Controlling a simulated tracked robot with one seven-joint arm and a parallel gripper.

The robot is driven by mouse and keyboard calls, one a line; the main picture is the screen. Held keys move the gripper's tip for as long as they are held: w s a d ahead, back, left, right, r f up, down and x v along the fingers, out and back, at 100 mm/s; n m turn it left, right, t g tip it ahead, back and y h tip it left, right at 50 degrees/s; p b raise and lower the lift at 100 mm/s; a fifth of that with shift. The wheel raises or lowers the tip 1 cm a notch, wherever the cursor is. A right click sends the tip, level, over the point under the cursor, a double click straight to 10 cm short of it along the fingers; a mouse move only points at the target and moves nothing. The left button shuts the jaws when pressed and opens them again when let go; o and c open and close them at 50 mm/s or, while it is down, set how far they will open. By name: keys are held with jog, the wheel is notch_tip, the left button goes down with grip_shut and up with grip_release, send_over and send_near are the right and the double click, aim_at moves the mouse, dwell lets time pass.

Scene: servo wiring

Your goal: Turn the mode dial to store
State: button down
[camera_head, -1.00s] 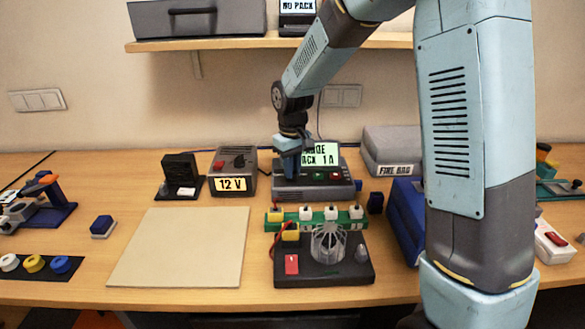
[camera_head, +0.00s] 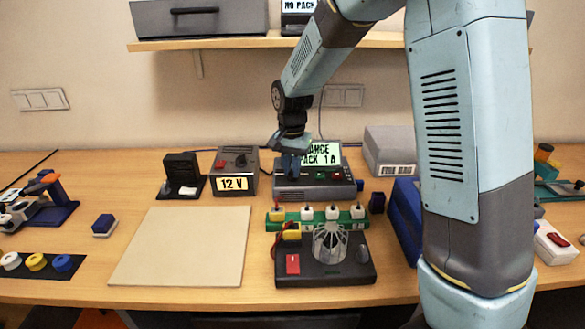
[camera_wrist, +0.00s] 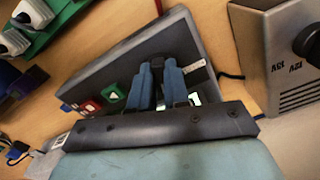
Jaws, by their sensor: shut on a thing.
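The grey charger (camera_head: 318,192) stands at the back middle of the bench, with green and red buttons on its front. Its lit screen (camera_head: 324,154) reads "...ANCE" over "PACK 1 A", the left end hidden by my gripper. My gripper (camera_head: 293,172) points down at the charger's left front. In the wrist view its two blue fingers (camera_wrist: 158,82) are close together against the charger's face (camera_wrist: 125,68), beside the green and red buttons. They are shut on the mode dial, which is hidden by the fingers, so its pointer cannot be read.
A 12 V supply (camera_head: 234,172) stands left of the charger and a fire bag box (camera_head: 390,148) right of it. A green strip with several white plugs (camera_head: 333,212) and a black board with a fan cage (camera_head: 330,242) lie in front. A beige mat (camera_head: 180,247) is bare.

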aim_at(291, 170)
jog(key=m, duration=0.4)
jog(key=shift+w+a, duration=0.1)
jog(key=shift+a, duration=0.05)
jog(key=shift+w+m, duration=0.1)
jog(key=shift+m, duration=1.8)
jog(key=shift+r, duration=0.1)
jog(key=c, duration=1.1)
grip_release()
notch_tip(291, 170, up, 14)
jog(key=shift+f, duration=0.2)
